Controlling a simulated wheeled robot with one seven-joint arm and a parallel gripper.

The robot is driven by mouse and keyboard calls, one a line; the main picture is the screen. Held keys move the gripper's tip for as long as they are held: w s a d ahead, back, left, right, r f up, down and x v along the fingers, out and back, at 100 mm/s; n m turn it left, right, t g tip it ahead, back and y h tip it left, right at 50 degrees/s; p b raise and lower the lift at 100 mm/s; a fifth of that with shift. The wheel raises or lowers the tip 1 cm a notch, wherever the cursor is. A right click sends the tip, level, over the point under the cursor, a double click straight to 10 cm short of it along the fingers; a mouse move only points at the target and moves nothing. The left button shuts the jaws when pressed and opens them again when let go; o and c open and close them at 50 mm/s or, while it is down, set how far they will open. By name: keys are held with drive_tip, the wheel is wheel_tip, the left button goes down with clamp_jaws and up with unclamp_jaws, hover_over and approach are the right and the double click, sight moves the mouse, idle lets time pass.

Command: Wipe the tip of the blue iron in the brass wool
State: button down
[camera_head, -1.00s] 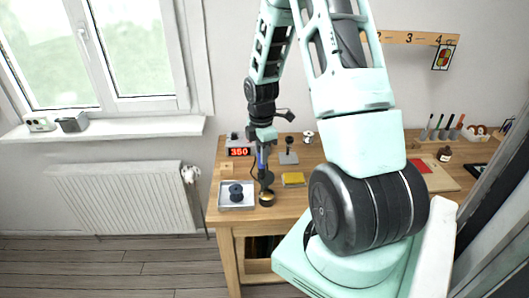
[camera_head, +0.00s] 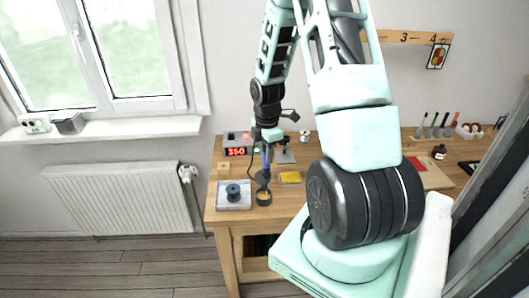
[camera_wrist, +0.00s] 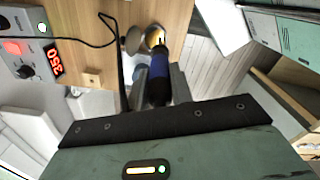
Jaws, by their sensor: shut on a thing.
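The blue iron (camera_head: 266,161) hangs upright below my gripper (camera_head: 267,142) over the bench. In the wrist view my gripper (camera_wrist: 160,88) is shut on the iron's blue handle (camera_wrist: 158,90), and the iron points away from me. The brass wool (camera_head: 264,198) sits in a dark round cup near the bench's front edge. In the wrist view the gold-coloured wool cup (camera_wrist: 154,33) shows around the iron's far end. The tip itself is too small to make out, and I cannot tell whether it touches the wool.
A dark round piece (camera_head: 263,177) stands just behind the cup. A tray (camera_head: 222,205) with a dark spool is to the left, a yellow sponge (camera_head: 290,178) to the right. The station with a red 350 display (camera_head: 236,151) is behind; its black cord shows in the wrist view (camera_wrist: 85,45).

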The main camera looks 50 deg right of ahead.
drive_tip(key=shift+s+d, duration=0.3)
drive_tip(key=shift+s, duration=0.1)
drive_tip(key=shift+w+a+p, duration=0.35)
drive_tip(key=shift+w, duration=0.2)
drive_tip(key=shift+w+a, duration=0.45)
drive_tip(key=shift+w, duration=0.05)
drive_tip(key=shift+w+a, duration=0.35)
drive_tip(key=shift+r+p, duration=0.1)
drive_tip(key=shift+p, duration=0.2)
drive_tip(key=shift+r+p, duration=2.8)
drive_tip(key=shift+r, duration=0.15)
